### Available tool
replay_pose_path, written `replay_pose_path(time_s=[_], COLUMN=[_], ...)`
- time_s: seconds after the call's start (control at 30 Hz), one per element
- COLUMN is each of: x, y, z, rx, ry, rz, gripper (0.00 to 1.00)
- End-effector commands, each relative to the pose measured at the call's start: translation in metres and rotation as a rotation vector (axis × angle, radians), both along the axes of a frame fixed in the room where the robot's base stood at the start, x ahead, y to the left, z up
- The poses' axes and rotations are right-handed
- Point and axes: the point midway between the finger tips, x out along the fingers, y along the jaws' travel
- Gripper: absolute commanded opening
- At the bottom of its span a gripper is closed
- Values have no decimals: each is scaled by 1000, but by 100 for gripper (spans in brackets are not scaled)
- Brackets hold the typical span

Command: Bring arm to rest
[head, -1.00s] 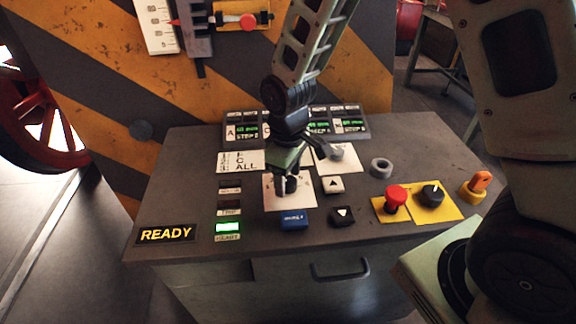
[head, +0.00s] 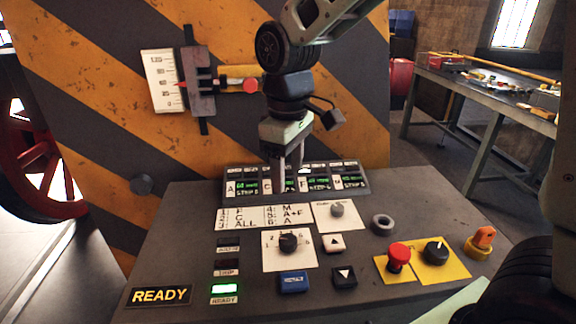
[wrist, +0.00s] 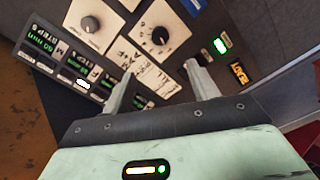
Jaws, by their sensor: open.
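My gripper (head: 291,168) hangs from my arm above the back of the control desk (head: 180,215), in front of the row of green displays (head: 240,188). It is open and empty; its two fingers show apart in the wrist view (wrist: 160,85). The black selector knob (head: 288,242) on its white plate stands clear in front of my gripper, untouched. It also shows in the wrist view (wrist: 160,36). A smaller grey knob (head: 337,208) sits on a white plate to its right.
The desk holds a blue button (head: 293,282), two arrow buttons (head: 333,243), a red mushroom button (head: 398,258) and a black rotary switch (head: 436,251). A READY sign (head: 160,296) is lit. A striped wall (head: 110,90) stands behind; a cluttered workbench (head: 490,85) is at right.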

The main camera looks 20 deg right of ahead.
Motion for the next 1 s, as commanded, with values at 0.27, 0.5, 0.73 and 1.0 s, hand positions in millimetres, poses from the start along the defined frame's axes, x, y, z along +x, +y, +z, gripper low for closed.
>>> replay_pose_path(time_s=[0.27,0.5,0.73,1.0], x=[0,0,-47,-172], y=[0,0,30,64], z=[4,3,-5,-37], rx=[0,-1,25,51], ry=[1,1,2,7], rz=[0,0,12,2], gripper=[59,59,59,59])
